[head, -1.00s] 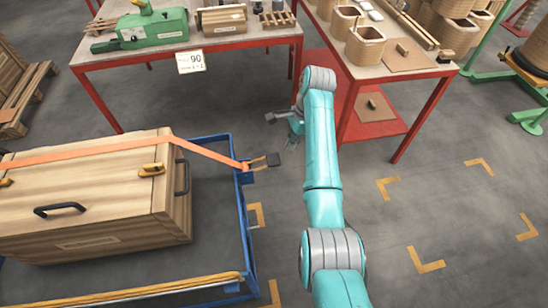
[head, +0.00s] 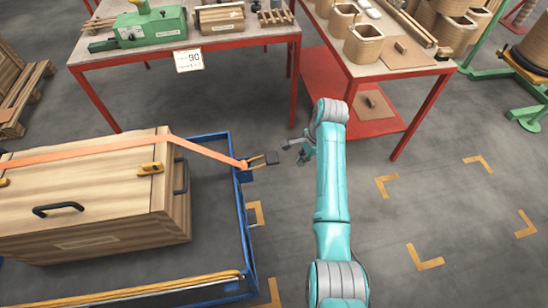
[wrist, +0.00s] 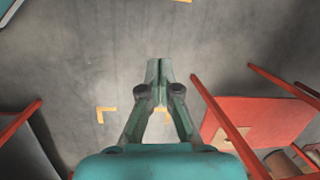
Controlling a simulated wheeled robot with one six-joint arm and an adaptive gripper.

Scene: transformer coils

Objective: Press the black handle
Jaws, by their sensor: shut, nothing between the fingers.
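A black handle (head: 272,158) sticks out to the right from a ratchet buckle (head: 246,165) on the blue cart's right edge. An orange strap (head: 120,149) runs from the buckle over a wooden crate (head: 90,225). The crate also has a black handle (head: 58,209) on its near face and another black handle (head: 181,176) on its right end. My gripper (head: 293,152) is a short way right of the buckle's handle, apart from it in the picture. In the wrist view my gripper (wrist: 158,72) is shut and empty, over grey floor; no black handle shows there.
The blue cart (head: 243,215) carries the crate. A red-legged table (head: 120,70) with a green machine (head: 150,27) stands behind. Another red-framed table (head: 400,73) with wooden coils stands behind right. Marked floor at right is clear.

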